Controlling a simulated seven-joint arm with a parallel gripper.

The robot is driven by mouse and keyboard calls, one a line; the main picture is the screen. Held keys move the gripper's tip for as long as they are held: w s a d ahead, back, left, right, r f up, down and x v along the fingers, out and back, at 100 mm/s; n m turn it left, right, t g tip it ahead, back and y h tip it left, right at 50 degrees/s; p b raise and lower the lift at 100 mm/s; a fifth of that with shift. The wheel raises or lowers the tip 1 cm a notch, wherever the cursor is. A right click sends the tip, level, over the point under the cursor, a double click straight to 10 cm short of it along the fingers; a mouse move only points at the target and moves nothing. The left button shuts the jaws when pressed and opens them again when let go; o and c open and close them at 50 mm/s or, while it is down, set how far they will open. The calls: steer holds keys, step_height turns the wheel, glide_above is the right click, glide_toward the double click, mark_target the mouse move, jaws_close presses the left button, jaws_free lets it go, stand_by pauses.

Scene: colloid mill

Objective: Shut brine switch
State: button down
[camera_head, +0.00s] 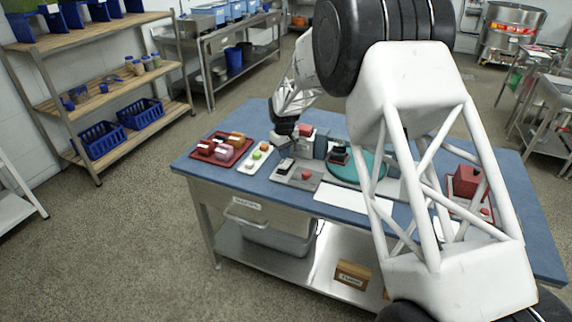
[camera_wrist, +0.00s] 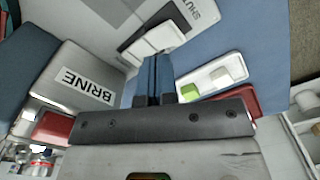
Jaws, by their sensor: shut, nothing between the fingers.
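The brine switch shows in the wrist view as a white two-part block (camera_wrist: 165,38) next to a dark strip, on a grey panel printed SHUT (camera_wrist: 204,10). A grey box labelled BRINE (camera_wrist: 82,80) stands to the left of it. In the head view the switch panel (camera_head: 303,180) lies on the blue table's near side. My gripper (camera_wrist: 155,60) is shut and empty, its blue fingertips close to the near edge of the white block. I cannot tell whether they touch it. In the head view the fingers are mostly hidden behind the dark wrist.
A white tray (camera_wrist: 240,64) with a green and a white piece lies right of my fingers. A red tray (camera_head: 236,158) with several blocks stands at the table's left end. A teal disc (camera_head: 371,166) and a dark red block (camera_head: 467,180) stand farther right, partly behind my arm.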

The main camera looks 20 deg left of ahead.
mark_target(284, 166)
steer(key=shift+f, duration=2.15)
stand_by(1.9)
steer(key=shift+r, duration=3.5)
